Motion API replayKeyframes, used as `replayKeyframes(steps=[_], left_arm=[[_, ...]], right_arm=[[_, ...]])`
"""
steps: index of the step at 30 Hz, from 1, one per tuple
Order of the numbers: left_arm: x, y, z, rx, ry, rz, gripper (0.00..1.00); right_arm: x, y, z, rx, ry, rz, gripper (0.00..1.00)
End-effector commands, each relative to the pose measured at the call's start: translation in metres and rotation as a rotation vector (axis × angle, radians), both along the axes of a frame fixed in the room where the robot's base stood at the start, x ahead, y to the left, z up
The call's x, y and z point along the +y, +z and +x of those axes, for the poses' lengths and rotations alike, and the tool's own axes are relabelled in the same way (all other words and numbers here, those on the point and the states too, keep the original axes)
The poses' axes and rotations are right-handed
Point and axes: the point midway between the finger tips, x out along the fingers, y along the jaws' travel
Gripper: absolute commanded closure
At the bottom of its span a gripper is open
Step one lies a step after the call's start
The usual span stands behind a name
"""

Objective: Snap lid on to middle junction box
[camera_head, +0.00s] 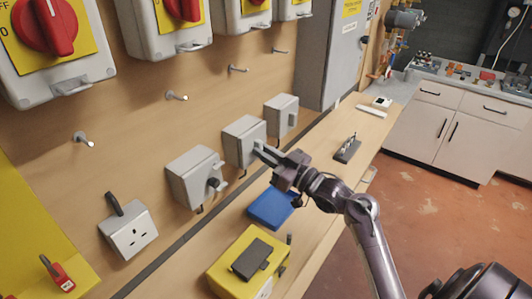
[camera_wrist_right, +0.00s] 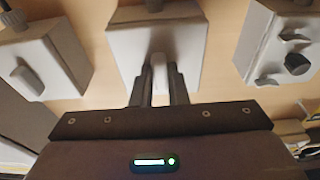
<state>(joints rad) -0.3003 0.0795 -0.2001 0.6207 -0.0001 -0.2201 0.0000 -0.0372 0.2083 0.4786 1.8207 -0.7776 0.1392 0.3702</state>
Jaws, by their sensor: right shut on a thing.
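The middle junction box (camera_head: 240,141) is a grey box on the wooden wall panel, between two similar boxes. Its grey lid (camera_wrist_right: 138,48) covers the front in the right wrist view; I cannot tell whether a gap remains between lid and box. My right gripper (camera_head: 259,149) is at the front of this box. In the right wrist view its two dark fingers (camera_wrist_right: 158,88) are shut on the pale handle (camera_wrist_right: 158,66) of the lid. The fingers hide part of the lid's lower front. My left gripper is not in view.
The left box (camera_head: 190,178) has a black knob on its front, and the right box (camera_head: 281,114) has a grey handle. Below are a blue box (camera_head: 270,209) and a yellow case (camera_head: 230,272) on the bench. Hooks (camera_head: 177,96) stick out above.

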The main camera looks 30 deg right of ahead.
Motion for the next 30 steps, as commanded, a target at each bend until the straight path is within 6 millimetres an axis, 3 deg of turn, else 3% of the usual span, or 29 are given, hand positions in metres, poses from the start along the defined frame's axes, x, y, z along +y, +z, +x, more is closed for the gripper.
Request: replayKeyframes(steps=[17,18,22,30], left_arm=[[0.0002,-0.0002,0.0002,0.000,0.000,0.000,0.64],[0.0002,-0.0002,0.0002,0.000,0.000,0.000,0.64],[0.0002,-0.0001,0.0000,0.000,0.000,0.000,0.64],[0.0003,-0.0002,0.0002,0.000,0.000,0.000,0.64]], right_arm=[[0.0021,0.0005,0.0059,-0.001,0.000,-0.001,1.00],[0.0023,0.0004,0.0061,-0.001,0.000,0.000,0.85],[0.0023,0.0004,0.0059,-0.001,0.000,0.000,0.69],[0.0025,0.0001,0.0059,0.000,0.000,0.000,0.69]])
